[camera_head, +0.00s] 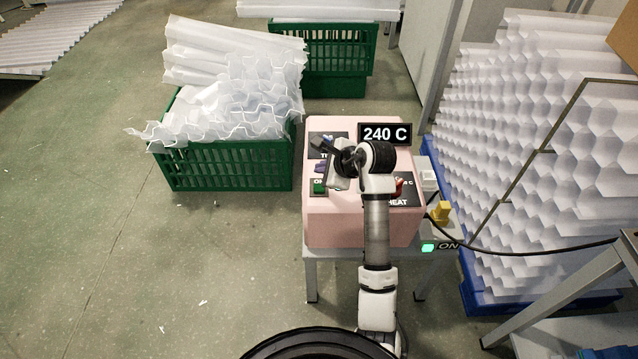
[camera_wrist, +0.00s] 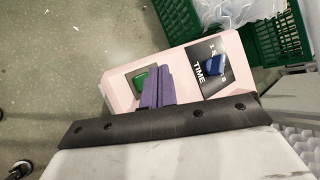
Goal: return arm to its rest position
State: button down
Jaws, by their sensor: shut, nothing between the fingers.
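My gripper (camera_head: 321,168) is over the left part of the pink control box in the head view. In the wrist view its purple fingers (camera_wrist: 157,86) are together with nothing between them. The pink box (camera_head: 345,225) stands on a small grey table and has a display reading 240 C (camera_head: 385,134). A green button (camera_head: 319,187) is just below the fingers in the head view; it also shows left of them in the wrist view (camera_wrist: 144,79). A blue knob on the TIME panel (camera_wrist: 215,64) is to their right. I cannot tell whether the fingers touch the box.
A green crate (camera_head: 225,170) heaped with white corrugated sheets stands left of the box. Another green crate (camera_head: 337,84) is behind. A tall stack of white honeycomb sheets (camera_head: 545,150) on a blue pallet is at right. A yellow switch (camera_head: 440,211) and cable are beside the box.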

notch_tip(320, 180, up, 2)
jog(key=shift+r, duration=0.1)
dwell(0.4)
